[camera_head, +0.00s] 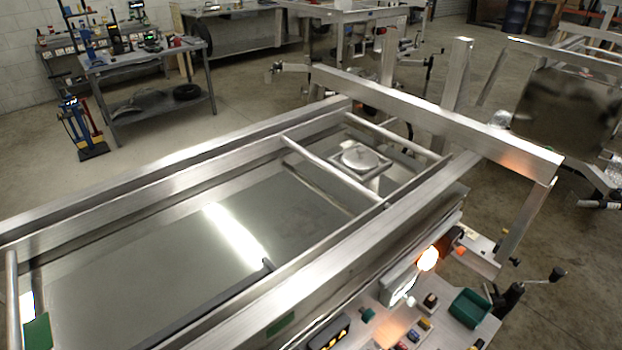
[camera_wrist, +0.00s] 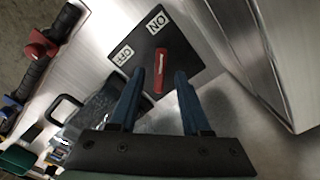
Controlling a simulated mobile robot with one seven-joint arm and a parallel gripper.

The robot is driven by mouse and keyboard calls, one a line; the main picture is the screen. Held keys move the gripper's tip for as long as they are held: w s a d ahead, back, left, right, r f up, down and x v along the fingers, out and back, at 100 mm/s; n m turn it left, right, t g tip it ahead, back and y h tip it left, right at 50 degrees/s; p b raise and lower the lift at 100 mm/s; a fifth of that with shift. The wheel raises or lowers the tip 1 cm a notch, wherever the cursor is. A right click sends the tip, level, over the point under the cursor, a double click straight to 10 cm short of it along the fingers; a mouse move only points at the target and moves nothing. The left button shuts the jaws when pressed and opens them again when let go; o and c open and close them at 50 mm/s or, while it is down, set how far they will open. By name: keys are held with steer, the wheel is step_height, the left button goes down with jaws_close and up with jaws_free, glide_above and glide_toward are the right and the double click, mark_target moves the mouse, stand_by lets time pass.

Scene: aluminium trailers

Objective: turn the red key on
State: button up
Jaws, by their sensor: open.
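The red key (camera_wrist: 160,72) shows in the wrist view, on a black plate (camera_wrist: 181,57) with white ON and OFF labels. The ON label (camera_wrist: 157,20) is above the key and the OFF label (camera_wrist: 122,55) is to its left. The key's long side runs nearly up and down in the picture. My gripper (camera_wrist: 159,77) has its two blue fingers apart, one on each side of the key in the picture. I cannot tell whether they touch it or how deep they reach. I cannot make out the key or my gripper in the head view.
The wrist view shows a metal wall (camera_wrist: 265,55) at the right and a black handle (camera_wrist: 85,110) at the left. In the head view, an aluminium trailer frame (camera_head: 200,165) fills the middle. A tray with small parts and a green box (camera_head: 468,307) is at lower right.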

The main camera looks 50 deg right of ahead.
step_height(320, 180, up, 12)
stand_by(0.5)
stand_by(0.5)
